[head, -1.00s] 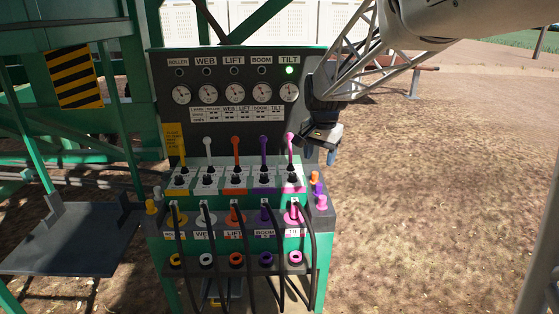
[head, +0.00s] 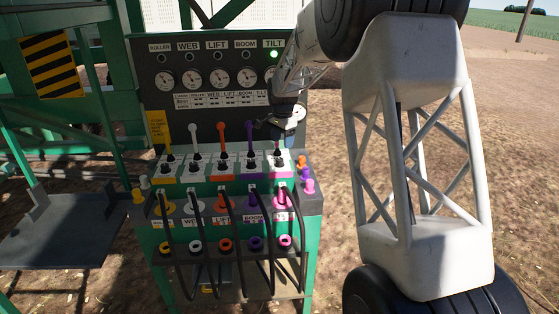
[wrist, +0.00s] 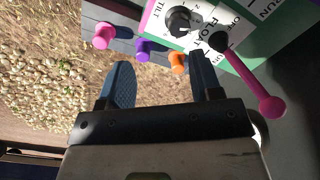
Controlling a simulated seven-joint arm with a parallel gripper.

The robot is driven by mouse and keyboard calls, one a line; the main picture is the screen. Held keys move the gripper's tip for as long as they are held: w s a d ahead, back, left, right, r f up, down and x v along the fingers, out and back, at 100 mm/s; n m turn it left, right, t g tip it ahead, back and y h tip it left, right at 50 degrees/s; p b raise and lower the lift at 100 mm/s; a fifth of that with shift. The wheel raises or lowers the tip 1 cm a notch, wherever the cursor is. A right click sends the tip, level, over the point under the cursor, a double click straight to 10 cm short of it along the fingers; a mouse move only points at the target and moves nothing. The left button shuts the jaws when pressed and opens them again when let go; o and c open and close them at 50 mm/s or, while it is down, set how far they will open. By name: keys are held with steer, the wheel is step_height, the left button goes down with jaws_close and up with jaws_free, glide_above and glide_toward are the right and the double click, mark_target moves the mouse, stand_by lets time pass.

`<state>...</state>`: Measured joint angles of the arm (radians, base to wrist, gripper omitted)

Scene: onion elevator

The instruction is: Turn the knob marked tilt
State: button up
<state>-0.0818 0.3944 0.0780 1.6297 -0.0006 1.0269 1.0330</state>
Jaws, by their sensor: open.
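The tilt knob (wrist: 183,18) is black and round, on a white, pink-edged plate marked TILT, at the top of the wrist view. Next to it is the black base of a lever with a pink ball end (wrist: 272,107). In the head view the tilt column's plate (head: 283,172) is at the right end of the console, and my gripper covers most of its lever. My gripper (wrist: 162,65) is open, with nothing between its two dark blue fingers. The knob lies beyond the fingertips, apart from them. The right finger is near the lever base. My gripper also shows in the head view (head: 281,120).
Orange (wrist: 179,62), purple (wrist: 143,49) and pink (wrist: 103,36) plugs stick out at the console's side, near my fingertips. Other coloured levers, such as the purple one (head: 250,133), stand to the left. Hoses hang in front.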

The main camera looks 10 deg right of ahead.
mark_target(280, 159)
steer(key=shift+w+a+f+m, duration=0.15)
steer(key=shift+w+a+f, duration=0.05)
steer(key=shift+w+f, duration=0.5)
steer(key=shift+w+a+f+m, duration=0.15)
steer(key=shift+w+f, duration=0.3)
steer(key=shift+w, duration=0.35)
steer(key=shift+f, duration=0.1)
steer(key=shift+f, duration=3.85)
steer(key=c, duration=0.9)
